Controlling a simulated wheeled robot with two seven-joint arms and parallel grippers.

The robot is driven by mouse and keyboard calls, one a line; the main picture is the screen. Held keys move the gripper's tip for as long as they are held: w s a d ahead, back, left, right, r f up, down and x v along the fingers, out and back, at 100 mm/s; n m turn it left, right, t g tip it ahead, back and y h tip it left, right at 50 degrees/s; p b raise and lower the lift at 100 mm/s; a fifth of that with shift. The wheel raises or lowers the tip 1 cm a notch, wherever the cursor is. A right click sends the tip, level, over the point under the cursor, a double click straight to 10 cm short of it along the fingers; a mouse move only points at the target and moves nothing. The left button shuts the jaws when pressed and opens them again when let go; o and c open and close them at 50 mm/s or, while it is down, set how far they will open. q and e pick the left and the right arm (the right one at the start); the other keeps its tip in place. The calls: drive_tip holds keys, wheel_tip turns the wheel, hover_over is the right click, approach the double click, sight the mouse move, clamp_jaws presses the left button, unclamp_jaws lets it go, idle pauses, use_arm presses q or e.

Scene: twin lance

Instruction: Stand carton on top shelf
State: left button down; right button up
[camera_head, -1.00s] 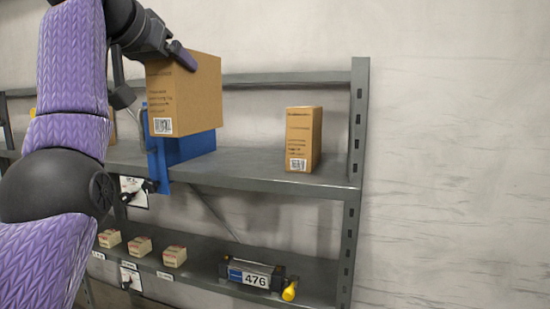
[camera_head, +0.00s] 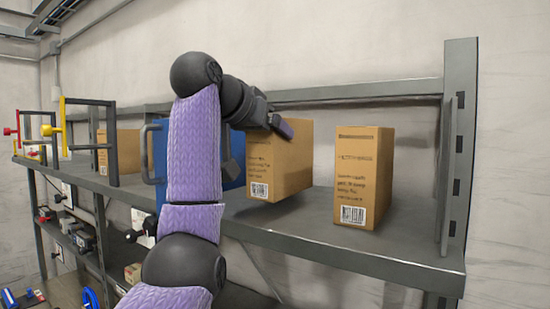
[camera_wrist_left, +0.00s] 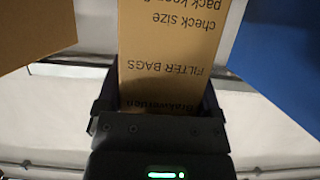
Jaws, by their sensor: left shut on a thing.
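My left gripper (camera_head: 277,126) is shut on the top of a brown carton (camera_head: 284,165). The carton is upright, with printed text and a barcode label low on its front. It is at the top shelf (camera_head: 400,240), between a blue bin and another carton. I cannot tell whether its base touches the shelf. In the left wrist view the carton (camera_wrist_left: 172,45) sits between the fingers of the gripper (camera_wrist_left: 160,105), its print upside down. My right gripper is not in view.
A similar carton (camera_head: 362,177) stands upright to the right, with a narrow gap between. The blue bin (camera_head: 160,160) is close on the left, partly hidden by my arm. A grey post (camera_head: 458,150) ends the shelf at right.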

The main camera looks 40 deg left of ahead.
use_arm(q)
drive_tip(key=shift+w+f, duration=0.2)
drive_tip(key=shift+f, duration=0.55)
drive_tip(key=shift+d, duration=0.1)
drive_tip(key=shift+s, duration=0.15)
drive_tip(key=shift+f, duration=0.1)
unclamp_jaws()
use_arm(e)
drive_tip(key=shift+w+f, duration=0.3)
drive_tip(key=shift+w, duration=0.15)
